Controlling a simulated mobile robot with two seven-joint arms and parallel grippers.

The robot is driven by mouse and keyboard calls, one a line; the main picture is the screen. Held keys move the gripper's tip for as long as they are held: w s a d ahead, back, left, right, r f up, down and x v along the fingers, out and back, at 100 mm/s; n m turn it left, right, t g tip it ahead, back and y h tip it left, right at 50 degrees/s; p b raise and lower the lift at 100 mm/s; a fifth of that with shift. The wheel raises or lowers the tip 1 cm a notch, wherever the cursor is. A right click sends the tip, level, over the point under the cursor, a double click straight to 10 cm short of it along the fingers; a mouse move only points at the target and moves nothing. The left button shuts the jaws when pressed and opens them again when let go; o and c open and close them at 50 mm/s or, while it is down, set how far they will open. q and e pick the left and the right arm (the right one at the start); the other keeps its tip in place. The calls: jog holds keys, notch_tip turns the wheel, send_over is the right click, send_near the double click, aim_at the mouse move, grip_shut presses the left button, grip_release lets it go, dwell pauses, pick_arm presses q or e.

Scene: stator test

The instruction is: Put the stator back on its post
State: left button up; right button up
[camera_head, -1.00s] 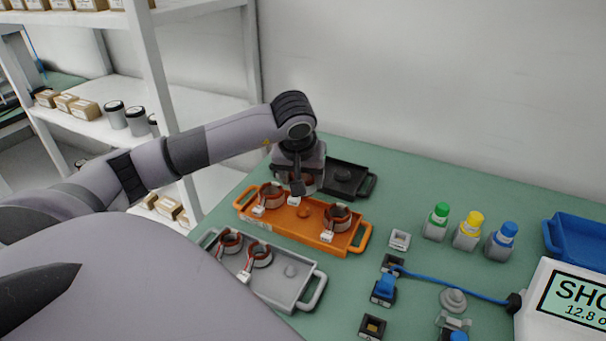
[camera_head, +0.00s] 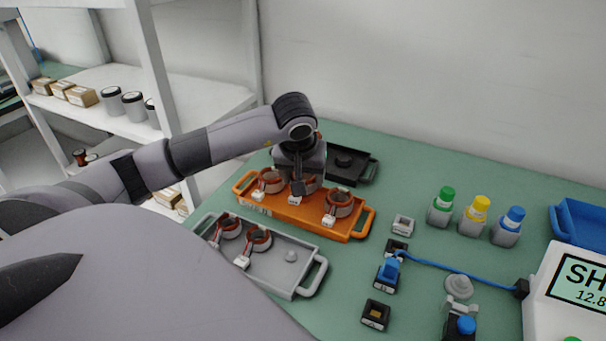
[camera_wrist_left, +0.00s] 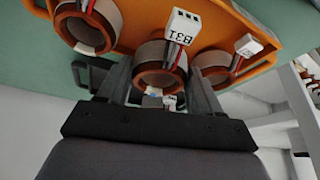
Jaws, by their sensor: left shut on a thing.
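My left gripper (camera_head: 301,190) is shut on a copper-and-white stator (camera_wrist_left: 158,68) with a white connector marked B31 (camera_wrist_left: 182,26). In the left wrist view the stator sits between my two fingers (camera_wrist_left: 160,82). In the head view it is at the middle of the orange tray (camera_head: 318,225), its connector (camera_head: 298,198) facing front. Another stator stands to its left (camera_head: 268,184) and one to its right (camera_head: 338,203). The middle post is hidden, so I cannot tell whether the held stator is around it or just above. My right gripper is not in view.
A grey tray (camera_head: 262,277) in front holds two stators and one bare post (camera_head: 291,256). A black tray (camera_head: 360,177) lies behind. Right of the orange tray are small fixtures (camera_head: 376,314), a blue cable (camera_head: 450,268) and several capped bottles (camera_head: 475,218).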

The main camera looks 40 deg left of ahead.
pick_arm(q)
jog(key=shift+f, duration=0.1)
jog(key=shift+f+b, duration=0.75)
jog(key=shift+f, duration=0.1)
jog(key=shift+f+b, duration=0.3)
jog(key=o, duration=1.2)
jog(key=shift+c, duration=0.2)
jog(key=shift+r, duration=0.1)
jog(key=shift+r+p, duration=1.85)
jog(key=shift+r, duration=0.6)
